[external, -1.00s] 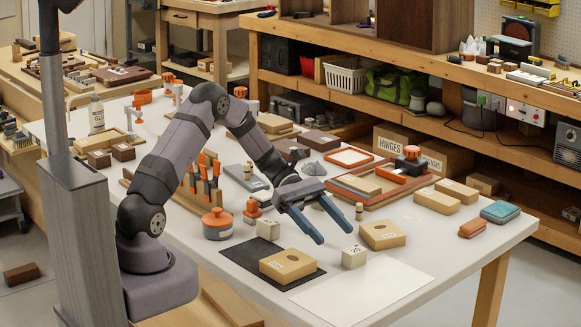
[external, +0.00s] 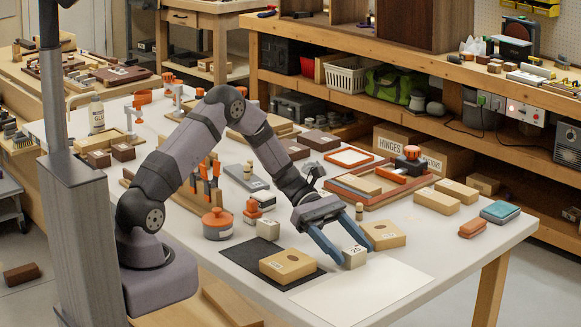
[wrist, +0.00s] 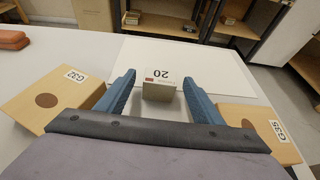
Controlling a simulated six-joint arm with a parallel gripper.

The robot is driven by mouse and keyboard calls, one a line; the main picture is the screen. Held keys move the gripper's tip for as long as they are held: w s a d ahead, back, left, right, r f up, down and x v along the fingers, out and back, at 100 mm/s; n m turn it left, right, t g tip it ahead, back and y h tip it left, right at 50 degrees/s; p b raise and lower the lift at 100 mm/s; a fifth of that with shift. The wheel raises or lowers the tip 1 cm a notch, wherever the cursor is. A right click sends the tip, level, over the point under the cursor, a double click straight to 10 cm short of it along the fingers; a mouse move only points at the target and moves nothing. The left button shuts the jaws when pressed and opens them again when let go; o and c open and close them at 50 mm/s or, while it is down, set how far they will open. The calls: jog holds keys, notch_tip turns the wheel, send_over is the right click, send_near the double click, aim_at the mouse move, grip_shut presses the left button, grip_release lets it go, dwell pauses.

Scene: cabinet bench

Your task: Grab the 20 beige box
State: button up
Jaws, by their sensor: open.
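The small beige box marked 20 (external: 354,257) stands upright on the white table, near the white sheet. In the wrist view the 20 box (wrist: 159,87) sits between the tips of my blue fingers, with its label facing up in the picture. My gripper (external: 355,237) is open and low at the table, its fingers on either side of the box. In the wrist view my gripper (wrist: 160,92) shows a gap between each finger and the box.
A beige block with a round dark spot (external: 385,235) lies close beside my gripper. A similar block (external: 288,265) lies on a dark mat (external: 245,256) to the left. A white sheet (external: 375,290) covers the table's front. An orange-lidded pot (external: 217,224) stands behind left.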

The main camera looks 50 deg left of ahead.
jog(key=shift+d, duration=0.1)
jog(key=c, duration=1.2)
notch_tip(320, 180, up, 10)
